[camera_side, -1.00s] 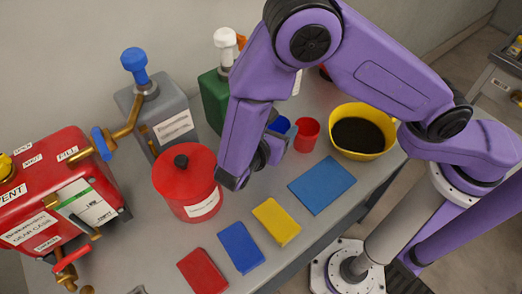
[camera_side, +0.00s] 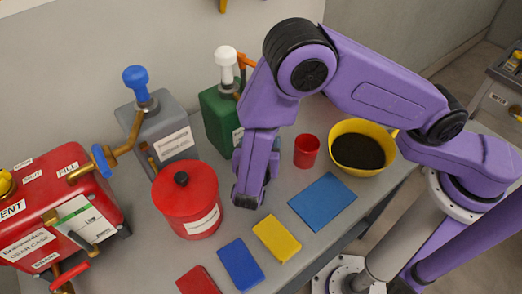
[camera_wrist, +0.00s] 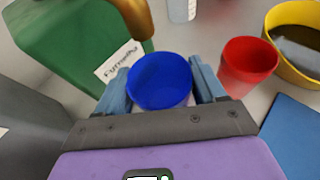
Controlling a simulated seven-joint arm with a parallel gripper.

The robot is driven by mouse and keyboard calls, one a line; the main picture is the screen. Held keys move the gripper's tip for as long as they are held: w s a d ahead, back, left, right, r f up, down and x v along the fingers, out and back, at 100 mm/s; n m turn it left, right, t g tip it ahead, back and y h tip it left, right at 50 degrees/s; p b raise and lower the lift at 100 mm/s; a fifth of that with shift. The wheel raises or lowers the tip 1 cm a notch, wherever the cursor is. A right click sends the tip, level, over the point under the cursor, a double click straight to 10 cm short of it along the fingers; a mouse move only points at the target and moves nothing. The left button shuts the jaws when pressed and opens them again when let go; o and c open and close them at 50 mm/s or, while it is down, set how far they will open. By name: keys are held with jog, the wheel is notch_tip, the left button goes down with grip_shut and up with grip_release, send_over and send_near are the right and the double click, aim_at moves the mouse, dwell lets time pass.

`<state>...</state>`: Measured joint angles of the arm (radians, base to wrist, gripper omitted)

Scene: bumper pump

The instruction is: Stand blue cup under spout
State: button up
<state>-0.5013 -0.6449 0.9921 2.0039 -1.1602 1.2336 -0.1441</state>
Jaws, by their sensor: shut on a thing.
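The blue cup (camera_wrist: 160,84) sits between the two blue fingers of my gripper (camera_wrist: 163,76) in the wrist view, and they are shut on it. In the side view my wrist hides most or all of the cup. The green canister (camera_side: 219,124) with a white pump knob stands behind my gripper. Its spout (camera_side: 245,61) is orange-brown in the side view. A brass spout (camera_wrist: 133,17) shows beyond the cup, to its upper left, in the wrist view. The cup is not visibly under it. The cup's height above the table is hard to tell.
A red cup (camera_side: 306,151) and a yellow bowl (camera_side: 359,149) of dark contents stand right of my gripper. A red lidded pot (camera_side: 187,203) and a grey canister (camera_side: 165,130) with a blue pump stand left. Blue (camera_side: 322,201) and yellow pads lie in front.

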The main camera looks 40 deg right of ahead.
jog(key=shift+f, duration=1.4)
jog(key=shift+f, duration=0.15)
jog(key=o, duration=1)
jog(key=shift+r, duration=0.2)
jog(key=v, duration=1.2)
